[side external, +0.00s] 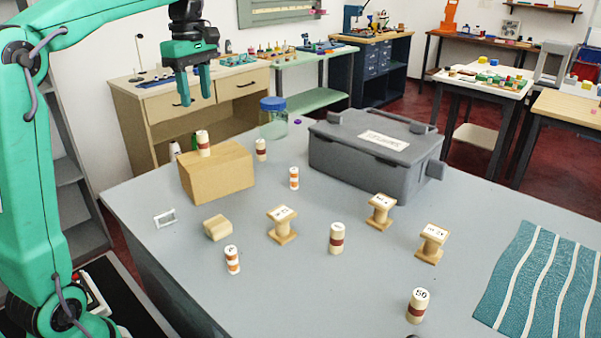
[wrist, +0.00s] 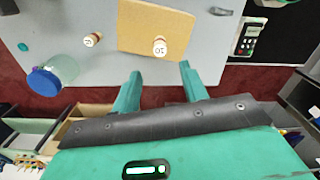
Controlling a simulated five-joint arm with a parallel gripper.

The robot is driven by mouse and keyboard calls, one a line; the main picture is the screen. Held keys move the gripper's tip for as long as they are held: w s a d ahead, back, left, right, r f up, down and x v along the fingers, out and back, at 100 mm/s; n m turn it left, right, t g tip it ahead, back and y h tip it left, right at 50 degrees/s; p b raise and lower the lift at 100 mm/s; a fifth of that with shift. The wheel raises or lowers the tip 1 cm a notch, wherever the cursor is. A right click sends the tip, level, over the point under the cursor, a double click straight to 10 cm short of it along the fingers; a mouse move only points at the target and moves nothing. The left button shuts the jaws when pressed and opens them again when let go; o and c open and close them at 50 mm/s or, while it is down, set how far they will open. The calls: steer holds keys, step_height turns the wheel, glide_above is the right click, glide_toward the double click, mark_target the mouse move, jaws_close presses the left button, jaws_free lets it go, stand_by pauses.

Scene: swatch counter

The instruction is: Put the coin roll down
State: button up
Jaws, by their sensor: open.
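A cream coin roll with a dark red band (side external: 203,145) stands upright on top of the tan wooden block (side external: 228,178). In the wrist view the roll (wrist: 160,46) shows its end marked 10, on the block (wrist: 145,17). My gripper (side external: 195,99) is open and empty, raised above the block and apart from the roll. In the wrist view its fingers (wrist: 159,70) are spread, with the roll beyond the gap between them. Other coin rolls stand on the grey counter: one beside the block (side external: 261,149), an orange-banded one (side external: 294,178), another in front (side external: 232,260), and two with red bands (side external: 336,238) (side external: 417,306).
A glass jar with a blue lid (side external: 273,122) stands behind the block. A grey lidded box (side external: 375,155) fills the back right. Wooden spools (side external: 282,225), a small wooden block (side external: 217,228) and a striped teal cloth (side external: 535,285) lie about. Bare counter shows between them.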

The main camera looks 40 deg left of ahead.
stand_by(0.3)
steer(key=shift+s+d+m, duration=0.25)
steer(key=shift+d+m, duration=0.05)
steer(key=shift+d, duration=0.1)
steer(key=s+d+f+m+t, duration=0.5)
steer(key=s+d+f+m, duration=0.8)
steer(key=m, duration=0.7)
steer(key=s+d, duration=0.1)
steer(key=s, duration=0.2)
steer(key=shift+s+f+t, duration=0.15)
steer(key=shift+t, duration=0.15)
steer(key=shift+o, duration=0.5)
steer(key=shift+d, duration=0.1)
